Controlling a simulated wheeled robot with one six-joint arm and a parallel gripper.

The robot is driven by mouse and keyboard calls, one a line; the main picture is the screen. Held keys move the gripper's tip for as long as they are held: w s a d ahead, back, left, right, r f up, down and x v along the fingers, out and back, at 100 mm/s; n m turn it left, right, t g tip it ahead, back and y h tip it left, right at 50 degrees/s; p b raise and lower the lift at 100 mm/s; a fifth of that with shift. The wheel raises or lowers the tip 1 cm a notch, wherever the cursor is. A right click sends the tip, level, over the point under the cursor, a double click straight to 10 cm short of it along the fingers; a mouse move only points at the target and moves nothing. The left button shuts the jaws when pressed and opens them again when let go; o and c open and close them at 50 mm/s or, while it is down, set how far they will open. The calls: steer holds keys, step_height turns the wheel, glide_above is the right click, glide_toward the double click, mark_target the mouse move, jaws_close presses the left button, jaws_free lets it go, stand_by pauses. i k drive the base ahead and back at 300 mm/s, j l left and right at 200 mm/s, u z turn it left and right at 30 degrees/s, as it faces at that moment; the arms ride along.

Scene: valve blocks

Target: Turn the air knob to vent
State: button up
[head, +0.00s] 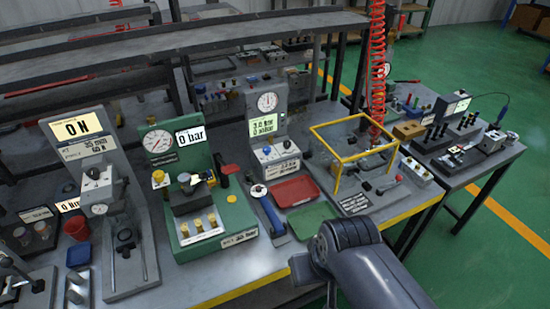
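No knob carries an air or vent label that I can read, so I cannot tell which is the air knob. A green valve station (195,160) has a round gauge (157,140) and a "0 bar" display (190,137). A yellow knob (158,178) sits on its left and a red-topped handle (222,168) on its right. Behind it to the right, a grey station (268,125) has a gauge and a green-lit display, with a small blue knob (267,150) on its front box. My arm rises at the bottom right, but my gripper's fingers do not show.
A red tray (294,191) and a green tray (312,219) lie right of the green station. A yellow-framed enclosure (350,152) stands beyond them, near a coiled red hose (377,70). The yellow-edged bench is crowded.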

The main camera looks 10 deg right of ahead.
mark_target(286, 144)
steer(key=i+l+u, duration=0.1)
steer(key=i+l, duration=0.25)
steer(key=l, duration=0.3)
steer(key=i+l+u, duration=0.15)
steer(key=l, duration=0.15)
steer(key=i+l+u, duration=0.1)
steer(key=l, duration=0.2)
steer(key=i, duration=0.05)
